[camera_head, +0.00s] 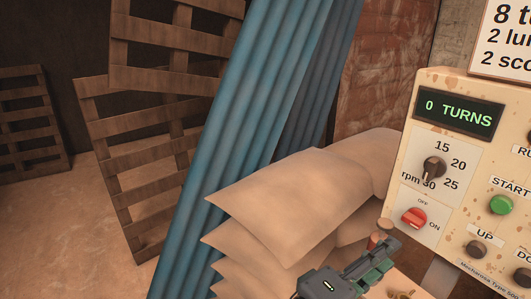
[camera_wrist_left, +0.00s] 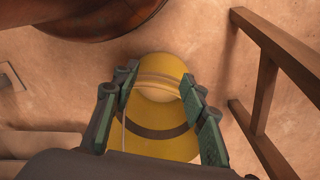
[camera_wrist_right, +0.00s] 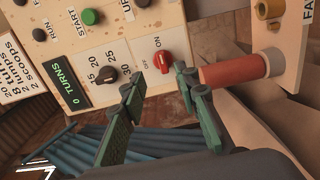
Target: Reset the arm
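My right gripper (camera_head: 378,250) is low in the head view, in front of the control panel (camera_head: 400,190). In the right wrist view my right gripper (camera_wrist_right: 160,80) has its fingers apart with nothing between them. The red OFF/ON switch (camera_wrist_right: 163,62) shows beyond the gap between the fingertips, apart from them as far as I can tell. My left gripper (camera_wrist_left: 158,78) shows only in the left wrist view, with its fingers spread. A yellow cylinder with a dark band (camera_wrist_left: 155,110) lies between or beyond these fingers. Whether they touch it is unclear.
The panel display (camera_head: 459,114) reads 0 TURNS, above an rpm dial (camera_head: 433,167) and green START button (camera_head: 501,204). Stacked pale sacks (camera_head: 290,200) stand left of the panel. A red cylinder (camera_wrist_right: 235,70) is close beside my right fingers. A wooden frame (camera_wrist_left: 265,90) stands right of my left gripper.

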